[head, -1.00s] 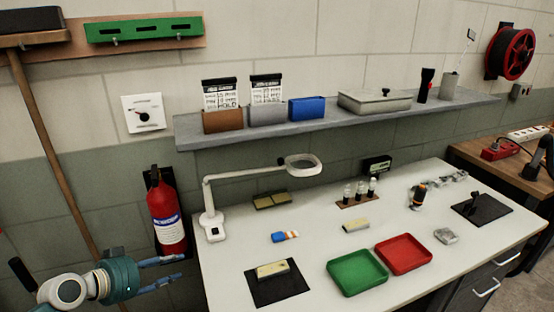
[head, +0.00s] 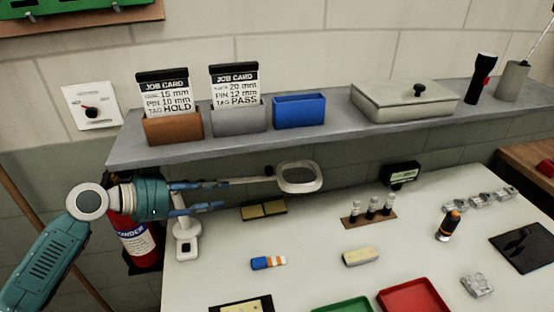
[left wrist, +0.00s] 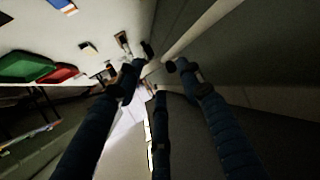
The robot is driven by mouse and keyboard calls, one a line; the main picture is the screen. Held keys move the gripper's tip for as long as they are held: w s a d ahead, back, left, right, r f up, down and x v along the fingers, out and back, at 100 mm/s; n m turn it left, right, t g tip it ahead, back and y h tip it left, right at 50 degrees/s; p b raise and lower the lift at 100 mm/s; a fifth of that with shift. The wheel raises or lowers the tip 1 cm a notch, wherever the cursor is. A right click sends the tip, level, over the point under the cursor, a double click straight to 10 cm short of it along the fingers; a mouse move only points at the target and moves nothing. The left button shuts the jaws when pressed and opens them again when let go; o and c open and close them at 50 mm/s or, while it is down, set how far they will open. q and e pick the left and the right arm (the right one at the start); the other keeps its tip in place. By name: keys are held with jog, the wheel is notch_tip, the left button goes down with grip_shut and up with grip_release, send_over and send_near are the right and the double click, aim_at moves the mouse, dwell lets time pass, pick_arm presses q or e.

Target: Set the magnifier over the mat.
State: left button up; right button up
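The white magnifier (head: 300,178) has a ring-shaped head on a jointed arm above the bench, and its base (head: 187,243) stands at the bench's left end. One dark mat (head: 268,305) shows at the bottom edge of the head view, mostly cut off, with a tan block on it. Another dark mat (head: 535,254) lies at the right. My left gripper (head: 225,195) is open beside the magnifier's arm, its fingers pointing right. In the left wrist view its fingers (left wrist: 155,75) are apart, with a pale bar (left wrist: 197,28) beyond them; contact is unclear. My right gripper is out of view.
A shelf (head: 310,131) with job cards, bins and a lidded box runs above the bench. The fire extinguisher (head: 137,240) is behind my left wrist. A vial rack (head: 370,217), a tan block (head: 360,257) and green (head: 345,306) and red (head: 415,297) trays occupy the bench.

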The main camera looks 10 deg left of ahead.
pick_arm(q)
jog(key=w+d+p, duration=0.6)
jog(key=w+d, duration=0.4)
jog(key=shift+f, duration=0.45)
jog(key=shift+d+r, duration=0.1)
grip_shut()
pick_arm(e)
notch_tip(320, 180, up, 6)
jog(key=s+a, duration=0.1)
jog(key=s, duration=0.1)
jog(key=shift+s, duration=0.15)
